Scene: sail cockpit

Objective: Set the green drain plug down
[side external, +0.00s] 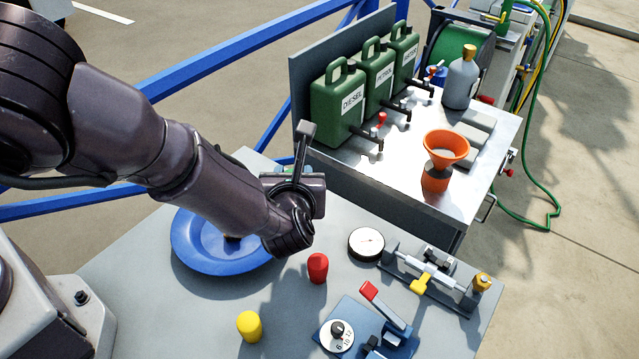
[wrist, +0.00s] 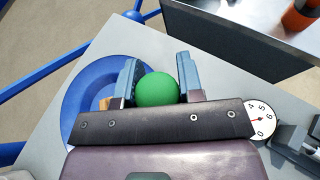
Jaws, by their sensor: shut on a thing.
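The green drain plug (wrist: 156,90) shows in the wrist view as a rounded green top between the two blue fingers of my gripper (wrist: 157,80). My gripper is shut on it. The plug's lower part is hidden behind the gripper's dark bar, so I cannot tell whether it touches anything below. In the side view my arm hides most of the gripper and the plug. A blue round dish (side external: 196,262) lies on the grey table under my arm; in the wrist view the dish (wrist: 75,85) is left of the fingers.
A red plug (side external: 317,268) and a yellow plug (side external: 249,326) stand on the grey table (side external: 150,315). A dial gauge (side external: 366,244), a clamp fixture (side external: 432,278) and a blue device (side external: 365,330) occupy its right side. A metal bench (side external: 400,170) behind carries green cans (side external: 340,105) and an orange funnel (side external: 446,148).

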